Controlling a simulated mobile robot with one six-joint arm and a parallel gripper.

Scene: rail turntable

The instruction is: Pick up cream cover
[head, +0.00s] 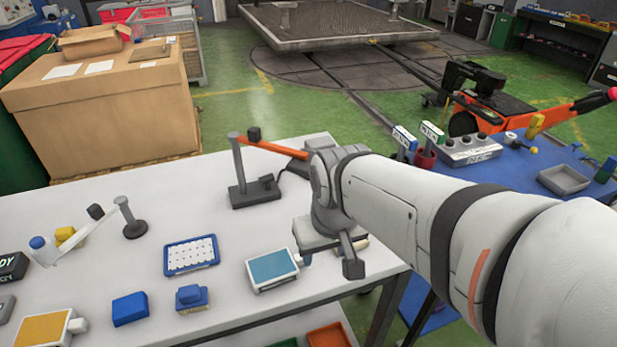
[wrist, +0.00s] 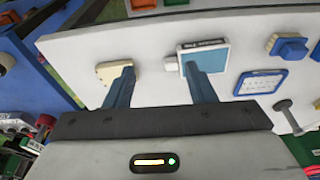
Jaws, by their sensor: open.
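The cream cover (wrist: 108,74), a small flat cream block with a dark spot, lies on the white table near its edge in the wrist view. In the head view a cream edge (head: 362,242), likely the same cover, shows beside my gripper (head: 350,266), which hides most of it. In the wrist view my gripper (wrist: 159,70) is open and empty, both fingers over the table. The left finger overlaps the cover's right side; the gap between the fingers shows bare table. I cannot tell the height above it.
A blue-screened box (head: 272,269) lies left of my gripper; in the wrist view it (wrist: 207,58) sits behind the right finger. A blue-framed tray (head: 191,256), blue blocks and a dark-based stand (head: 253,192) share the white table (head: 105,203). A blue table (head: 545,158) stands right.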

